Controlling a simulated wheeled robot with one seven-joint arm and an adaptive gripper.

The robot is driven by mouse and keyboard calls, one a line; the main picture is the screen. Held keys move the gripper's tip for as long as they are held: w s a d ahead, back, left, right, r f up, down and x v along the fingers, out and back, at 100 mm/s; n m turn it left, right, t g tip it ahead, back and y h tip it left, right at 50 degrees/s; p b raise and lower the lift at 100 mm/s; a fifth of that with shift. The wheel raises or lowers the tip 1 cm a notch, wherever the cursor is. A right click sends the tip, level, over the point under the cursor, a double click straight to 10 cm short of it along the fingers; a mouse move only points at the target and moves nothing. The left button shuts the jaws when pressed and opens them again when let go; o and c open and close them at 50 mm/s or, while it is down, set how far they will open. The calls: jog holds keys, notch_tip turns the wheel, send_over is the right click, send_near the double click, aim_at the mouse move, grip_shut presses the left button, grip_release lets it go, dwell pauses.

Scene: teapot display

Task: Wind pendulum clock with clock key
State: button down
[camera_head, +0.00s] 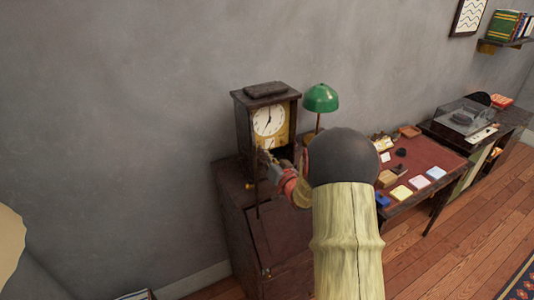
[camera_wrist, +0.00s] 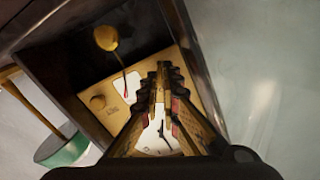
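The pendulum clock (camera_head: 267,120) is a dark wooden case with a white dial and a gold front plate, upright on a dark cabinet. In the wrist view its gold plate (camera_wrist: 100,90) fills the middle, with the pendulum bob (camera_wrist: 106,38) above and part of the white dial (camera_wrist: 152,138) behind the fingers. A round gold knob (camera_wrist: 97,102) stands on the plate. My gripper (camera_head: 268,157) is at the lower front of the clock. In the wrist view its fingertips (camera_wrist: 163,72) are close together over the plate. A gold sliver shows between them. I cannot make out whether it is the clock key.
A green-shaded lamp (camera_head: 320,98) stands just right of the clock. The dark cabinet (camera_head: 283,232) is below. A red-topped desk (camera_head: 428,155) with papers and small boxes is at the right. The grey wall is close behind the clock. Open wooden floor (camera_head: 455,240) lies in front.

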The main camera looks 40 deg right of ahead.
jog(key=c, duration=2.1)
grip_release()
jog(key=shift+r, duration=0.15)
jog(key=shift+o, duration=0.3)
jog(key=v, duration=1.2)
jog(key=shift+a+r, duration=0.1)
